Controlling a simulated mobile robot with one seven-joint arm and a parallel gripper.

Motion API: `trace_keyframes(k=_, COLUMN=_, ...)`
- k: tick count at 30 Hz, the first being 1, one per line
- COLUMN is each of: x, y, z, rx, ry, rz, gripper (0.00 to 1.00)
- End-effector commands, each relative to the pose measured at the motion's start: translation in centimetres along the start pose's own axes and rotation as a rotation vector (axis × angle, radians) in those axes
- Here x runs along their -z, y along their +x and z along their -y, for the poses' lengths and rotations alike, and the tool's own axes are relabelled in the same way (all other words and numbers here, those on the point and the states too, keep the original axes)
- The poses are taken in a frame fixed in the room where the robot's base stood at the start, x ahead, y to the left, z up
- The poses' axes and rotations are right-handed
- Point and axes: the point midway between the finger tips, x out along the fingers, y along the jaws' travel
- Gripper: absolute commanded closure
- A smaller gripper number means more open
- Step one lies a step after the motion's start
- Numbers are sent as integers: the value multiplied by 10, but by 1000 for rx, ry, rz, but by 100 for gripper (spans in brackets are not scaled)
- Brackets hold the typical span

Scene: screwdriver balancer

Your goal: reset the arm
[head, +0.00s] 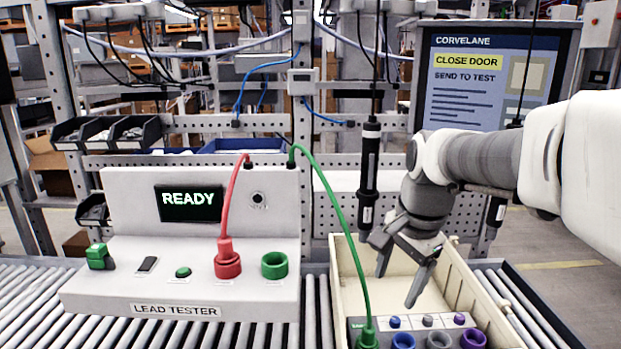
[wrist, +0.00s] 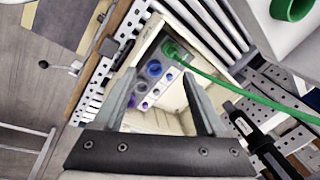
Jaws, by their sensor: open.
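My gripper (head: 397,279) is open and empty, pointing down above the cream tray (head: 482,293). In the wrist view the gripper (wrist: 164,90) has its two fingers spread apart, with the tray (wrist: 150,50) below. The black screwdriver (head: 369,165) hangs upright on a cable just left of my gripper. It also shows at the right in the wrist view (wrist: 252,135). The arm reaches in from the right side of the head view.
The lead tester (head: 240,199) reads READY; its red lead (head: 228,264) sits in a socket. The green lead (head: 335,200) runs into a unit with coloured sockets (head: 404,338) in the tray. A screen (head: 490,80) reads CLOSE DOOR, SEND TO TEST. Rollers (head: 30,300) run along the front.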

Motion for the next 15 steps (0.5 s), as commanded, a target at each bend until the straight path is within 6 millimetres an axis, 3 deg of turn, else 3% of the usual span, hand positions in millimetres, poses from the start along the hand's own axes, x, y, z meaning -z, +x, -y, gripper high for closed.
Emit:
trace_keyframes(k=6, x=-35, y=-25, z=-48, rx=75, ry=-357, rz=-73, gripper=26)
trace_keyframes(k=15, x=-74, y=-28, z=-108, rx=102, ry=-817, rz=-218, gripper=26)
